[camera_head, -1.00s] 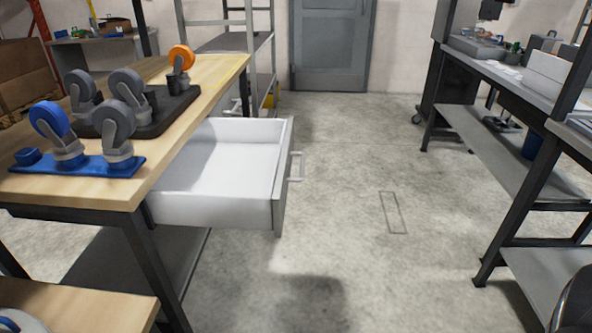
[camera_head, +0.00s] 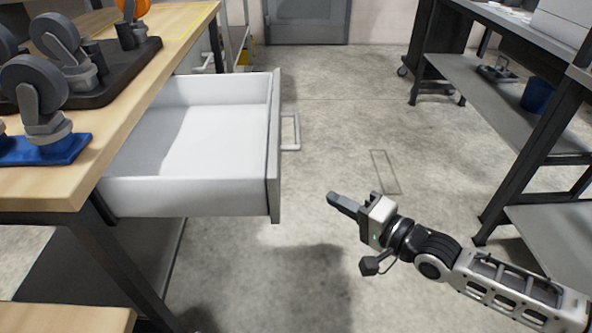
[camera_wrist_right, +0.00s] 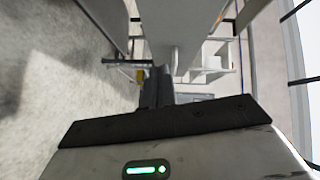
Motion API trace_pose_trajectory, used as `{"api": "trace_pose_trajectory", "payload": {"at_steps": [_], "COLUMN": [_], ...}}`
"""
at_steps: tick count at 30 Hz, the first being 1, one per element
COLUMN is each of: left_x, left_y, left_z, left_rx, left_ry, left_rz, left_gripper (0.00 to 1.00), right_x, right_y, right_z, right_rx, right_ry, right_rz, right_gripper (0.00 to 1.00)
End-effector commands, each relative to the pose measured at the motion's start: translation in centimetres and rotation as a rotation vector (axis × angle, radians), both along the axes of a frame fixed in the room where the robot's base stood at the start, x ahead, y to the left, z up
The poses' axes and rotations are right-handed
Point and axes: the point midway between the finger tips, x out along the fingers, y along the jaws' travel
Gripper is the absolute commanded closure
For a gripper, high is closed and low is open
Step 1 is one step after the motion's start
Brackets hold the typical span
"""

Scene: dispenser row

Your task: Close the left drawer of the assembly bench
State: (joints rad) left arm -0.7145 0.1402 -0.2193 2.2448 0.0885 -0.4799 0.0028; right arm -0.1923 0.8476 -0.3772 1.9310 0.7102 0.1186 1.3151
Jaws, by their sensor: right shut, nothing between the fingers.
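The drawer (camera_head: 190,196) is white and empty. It is pulled out from under the wooden top of the assembly bench (camera_head: 170,65), to the bench's right side. Its handle (camera_head: 292,132) is on the outer right face of the drawer front (camera_head: 275,150). My right gripper (camera_head: 333,198) is to the right of the drawer front, nearer to me than the handle, and apart from both. Its fingers are together with nothing between them. They also show, dark, in the right wrist view (camera_wrist_right: 158,90). My left gripper is not in view.
Casters stand on a dark tray (camera_head: 130,75) and a blue base (camera_head: 45,150) on the bench. A metal shelf bench (camera_head: 500,100) with a blue bin (camera_head: 537,95) stands at the right. The concrete floor between the benches is clear. A grey door (camera_head: 305,22) is at the back.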

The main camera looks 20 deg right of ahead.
Motion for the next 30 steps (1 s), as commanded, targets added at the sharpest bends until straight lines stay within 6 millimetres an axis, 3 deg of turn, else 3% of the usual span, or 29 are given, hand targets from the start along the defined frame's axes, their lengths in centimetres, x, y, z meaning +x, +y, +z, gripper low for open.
{"api": "trace_pose_trajectory", "payload": {"at_steps": [3, 8, 14, 23, 30], "left_x": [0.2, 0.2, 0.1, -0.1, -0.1], "left_y": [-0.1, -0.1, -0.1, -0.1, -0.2], "left_z": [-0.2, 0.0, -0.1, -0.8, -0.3], "left_rx": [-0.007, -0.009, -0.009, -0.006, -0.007], "left_ry": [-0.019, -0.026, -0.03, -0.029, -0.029], "left_rz": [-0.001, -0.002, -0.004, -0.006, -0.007], "left_gripper": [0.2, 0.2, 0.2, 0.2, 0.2], "right_x": [1.8, 3.1, 5.8, 11.3, 12.1], "right_y": [-2.5, -3.2, -1.7, 1.5, 4.6], "right_z": [1.4, 2.4, 2.5, 2.4, 2.4], "right_rx": [0.152, 0.233, 0.236, 0.232, 0.232], "right_ry": [0.028, 0.042, 0.039, 0.042, 0.045], "right_rz": [-0.017, -0.025, -0.024, -0.023, -0.024], "right_gripper": [1.0, 1.0, 1.0, 1.0, 1.0]}}
